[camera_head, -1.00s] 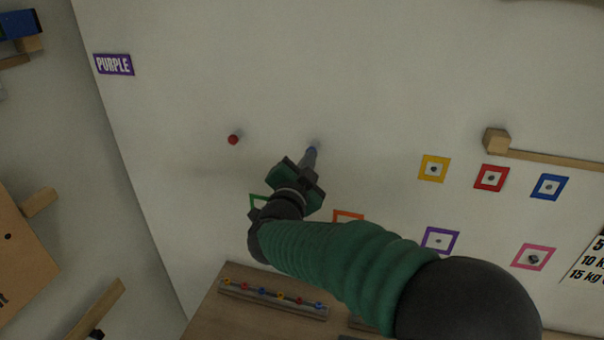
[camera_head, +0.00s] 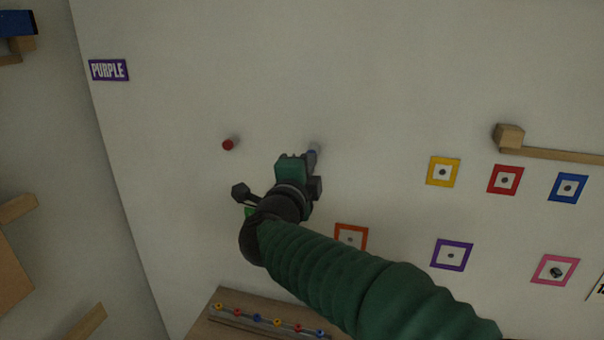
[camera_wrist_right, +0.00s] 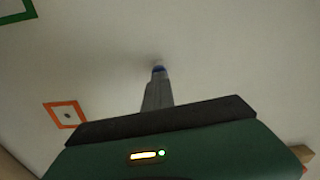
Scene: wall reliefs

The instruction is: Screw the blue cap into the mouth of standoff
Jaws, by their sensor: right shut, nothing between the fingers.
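The blue cap (camera_head: 312,153) shows as a small blue band at the end of a pale standoff (camera_head: 316,146) on the wall. In the right wrist view the blue cap (camera_wrist_right: 158,69) is just beyond my fingertips. How deep it sits in the standoff's mouth cannot be told. My right gripper (camera_head: 312,161) points at the wall from below, in line with the cap. Its grey fingers (camera_wrist_right: 157,86) are shut with nothing between them, at or very near the cap; contact cannot be told. My left gripper is not in view.
A red-capped standoff (camera_head: 228,145) juts from the wall to the left. Coloured square frames, such as the yellow one (camera_head: 443,172), are at right. A wooden rail (camera_head: 510,138) juts out there. A rack of coloured caps (camera_head: 258,319) lies below.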

